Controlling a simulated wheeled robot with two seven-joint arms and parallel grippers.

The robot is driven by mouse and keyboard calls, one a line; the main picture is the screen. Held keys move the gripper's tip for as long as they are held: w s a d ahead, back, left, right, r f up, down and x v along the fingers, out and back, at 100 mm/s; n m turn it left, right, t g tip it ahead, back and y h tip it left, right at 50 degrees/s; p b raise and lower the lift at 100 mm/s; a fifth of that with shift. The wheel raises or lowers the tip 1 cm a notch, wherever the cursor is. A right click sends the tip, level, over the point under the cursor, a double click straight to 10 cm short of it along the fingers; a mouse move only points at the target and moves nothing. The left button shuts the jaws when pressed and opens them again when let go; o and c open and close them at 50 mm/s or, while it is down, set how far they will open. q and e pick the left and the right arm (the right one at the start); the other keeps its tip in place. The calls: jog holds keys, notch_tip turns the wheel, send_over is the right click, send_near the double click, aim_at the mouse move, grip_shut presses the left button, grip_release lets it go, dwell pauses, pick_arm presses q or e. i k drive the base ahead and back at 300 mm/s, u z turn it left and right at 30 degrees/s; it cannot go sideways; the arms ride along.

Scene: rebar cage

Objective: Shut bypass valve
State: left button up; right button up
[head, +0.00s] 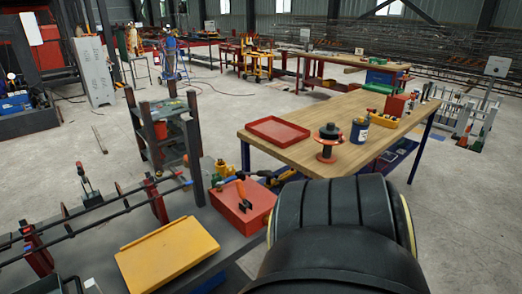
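I cannot clearly tell which thing is the bypass valve. A small yellow-green fitting (222,170) with a blue lever-like part (229,180) beside it stands behind a red box (243,208) on the dark bench; it may be a valve, but it is too small to tell its position. An orange-and-black tool (242,192) lies on the red box. Neither of my grippers shows in the head view. A large black rounded arm part, apparently mine, fills the bottom right and hides part of the bench and floor.
A yellow plate (168,254) and dark bars on red supports (155,199) occupy the dark bench. A wooden-topped table (340,108) holds a red tray (277,131), a spool (327,143) and a blue can (360,130). A dark shelf rack (168,135) stands behind. Open floor (80,150) lies left.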

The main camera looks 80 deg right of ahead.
aim_at(226, 181)
jog(key=k, duration=0.35)
jog(key=z, duration=1.3)
jog(key=i, duration=0.5)
jog(key=u, duration=0.05)
